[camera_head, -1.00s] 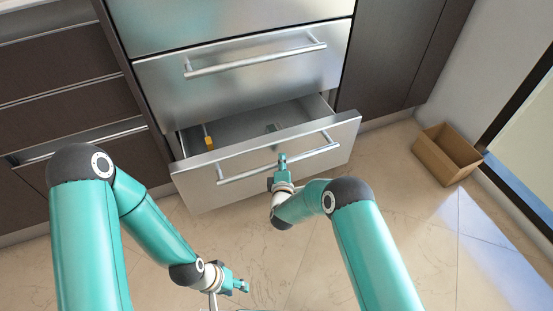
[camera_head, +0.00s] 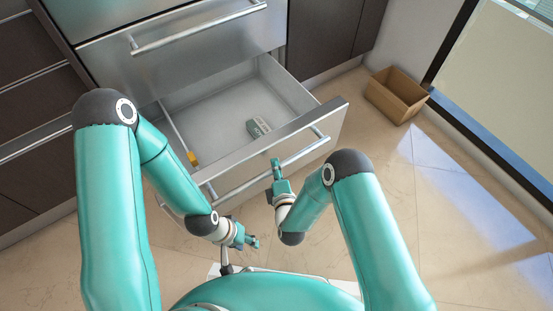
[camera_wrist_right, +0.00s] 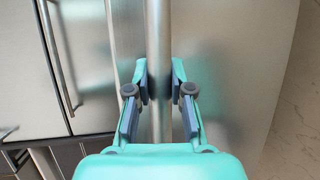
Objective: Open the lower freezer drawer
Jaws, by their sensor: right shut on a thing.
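The lower freezer drawer (camera_head: 240,167) is a steel drawer pulled well out, with its inside showing. Its long bar handle (camera_head: 305,153) runs across the front. My right gripper (camera_head: 275,167) is at about the middle of this handle. In the right wrist view my right gripper (camera_wrist_right: 159,82) has one finger on each side of the bar (camera_wrist_right: 158,40) and is shut on it. My left gripper (camera_head: 250,240) hangs low in front of the drawer, apart from it. Its fingers are too small to tell if they are open.
In the drawer lie a grey-green package (camera_head: 257,127) and a small yellow item (camera_head: 192,158). The upper drawer (camera_head: 190,60) is shut. A cardboard box (camera_head: 398,95) stands on the floor at right. The tiled floor (camera_head: 450,220) at right is clear.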

